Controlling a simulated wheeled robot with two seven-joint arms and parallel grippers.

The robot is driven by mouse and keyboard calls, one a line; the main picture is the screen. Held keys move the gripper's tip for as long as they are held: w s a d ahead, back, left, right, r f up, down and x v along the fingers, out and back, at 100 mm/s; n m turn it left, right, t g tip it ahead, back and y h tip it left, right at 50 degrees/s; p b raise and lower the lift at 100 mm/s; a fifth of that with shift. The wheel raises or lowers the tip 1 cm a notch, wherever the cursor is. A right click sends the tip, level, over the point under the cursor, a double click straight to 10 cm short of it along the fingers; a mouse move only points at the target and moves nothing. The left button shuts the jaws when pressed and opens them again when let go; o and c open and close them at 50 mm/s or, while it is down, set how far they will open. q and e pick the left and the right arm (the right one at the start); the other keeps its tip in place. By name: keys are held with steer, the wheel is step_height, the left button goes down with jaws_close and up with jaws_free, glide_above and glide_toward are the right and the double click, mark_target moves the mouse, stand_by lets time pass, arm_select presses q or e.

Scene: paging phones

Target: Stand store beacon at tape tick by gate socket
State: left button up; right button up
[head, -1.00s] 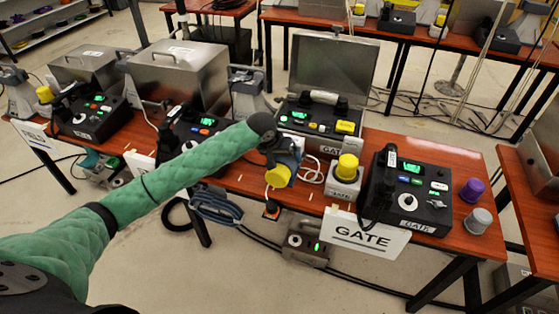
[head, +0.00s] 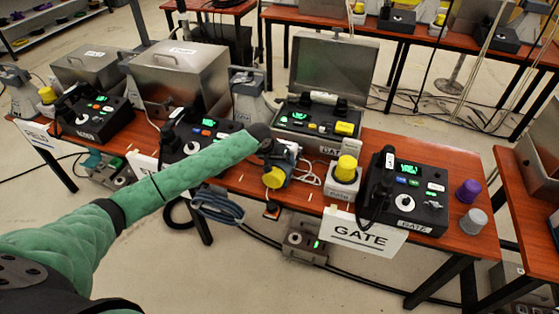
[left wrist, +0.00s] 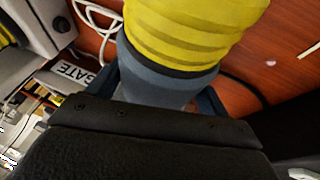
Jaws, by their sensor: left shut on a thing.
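My left gripper (head: 282,165) is shut on a beacon with a yellow top (head: 274,178) and a grey-blue base. In the left wrist view, the base (left wrist: 165,85) sits between the fingers and the ribbed yellow top (left wrist: 190,28) points away from the wrist. In the head view the beacon looks tilted, top toward the table's front edge; whether it touches the table is unclear. A short white tape tick (head: 310,197) lies on the wood right of it, and it also shows in the left wrist view (left wrist: 308,51). My right gripper is not in view.
Right of the held beacon, another yellow-topped beacon (head: 346,168) stands in a pale base (head: 342,187) above the GATE sign (head: 362,235). A black phone console (head: 407,200), a purple cap (head: 468,191) and a grey cap (head: 473,221) are further right. A white cable (head: 310,175) lies behind.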

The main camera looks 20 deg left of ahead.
arm_select(q)
steer(key=shift+f, duration=0.15)
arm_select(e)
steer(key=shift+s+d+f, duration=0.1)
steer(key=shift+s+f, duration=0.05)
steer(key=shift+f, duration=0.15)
arm_select(q)
steer(key=o, duration=1.3)
steer(key=shift+f, duration=0.15)
steer(key=o, duration=0.4)
steer(key=shift+s+a+r, duration=0.15)
steer(key=shift+s+r, duration=0.05)
steer(key=shift+r, duration=0.3)
steer(key=b+v, duration=0.2)
steer(key=v, duration=0.7)
steer(key=shift+s+r, duration=0.2)
steer(key=shift+r, duration=0.2)
steer(key=shift+s+a+r+b, duration=0.2)
steer(key=shift+s+r+b, duration=0.1)
steer(key=shift+r, duration=0.3)
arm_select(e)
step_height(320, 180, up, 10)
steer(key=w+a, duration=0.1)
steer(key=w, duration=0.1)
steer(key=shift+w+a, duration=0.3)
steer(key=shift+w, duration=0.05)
arm_select(q)
steer(key=shift+f, duration=0.1)
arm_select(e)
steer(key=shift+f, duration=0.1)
